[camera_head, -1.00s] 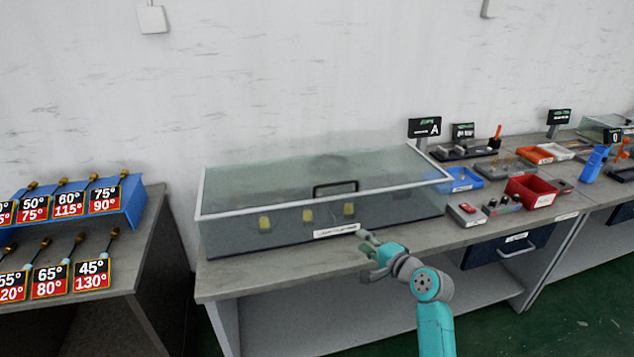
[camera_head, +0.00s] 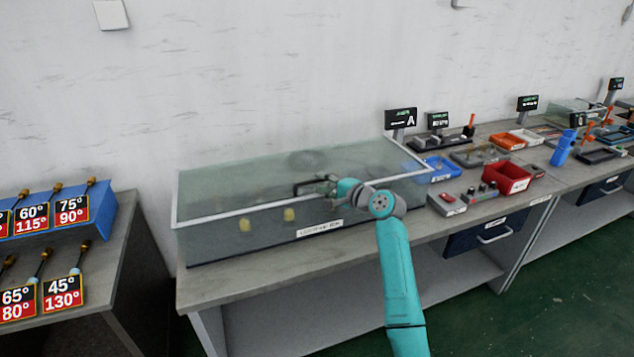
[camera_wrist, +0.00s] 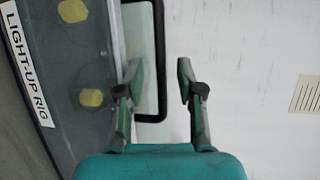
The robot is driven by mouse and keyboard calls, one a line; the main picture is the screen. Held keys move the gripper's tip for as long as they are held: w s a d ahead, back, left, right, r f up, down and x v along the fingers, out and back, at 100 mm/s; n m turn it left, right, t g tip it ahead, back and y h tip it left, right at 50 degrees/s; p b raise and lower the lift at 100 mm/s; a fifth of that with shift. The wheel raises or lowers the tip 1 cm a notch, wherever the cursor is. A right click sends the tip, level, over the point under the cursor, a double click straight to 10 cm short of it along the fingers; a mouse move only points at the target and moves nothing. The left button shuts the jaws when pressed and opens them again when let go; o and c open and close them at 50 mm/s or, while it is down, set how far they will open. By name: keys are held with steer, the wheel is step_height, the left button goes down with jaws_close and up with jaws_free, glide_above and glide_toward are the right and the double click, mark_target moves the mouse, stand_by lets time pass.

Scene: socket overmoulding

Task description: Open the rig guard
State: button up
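The rig guard (camera_head: 240,212) is a clear lid with a white edge over a long glass-walled box, and it looks down. Its black handle (camera_head: 297,188) is at the front edge, and it also shows in the wrist view (camera_wrist: 161,60). My gripper (camera_head: 328,182) is at the handle's right part and hides some of it. In the wrist view my gripper (camera_wrist: 158,66) is open, with the handle's long bar between its two fingers. I cannot tell whether either finger touches it. The LIGHT-UP RIG label (camera_wrist: 28,65) and yellow pieces (camera_wrist: 91,97) show beside it.
To the right on the bench are a blue tray (camera_head: 440,170), a red bin (camera_head: 507,178) and a grey button box (camera_head: 447,203). A display marked A (camera_head: 401,118) stands behind the box. A blue rack with labelled tools (camera_head: 100,212) is at the left.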

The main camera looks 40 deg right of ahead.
steer(key=shift+x, duration=1.5)
jaws_close()
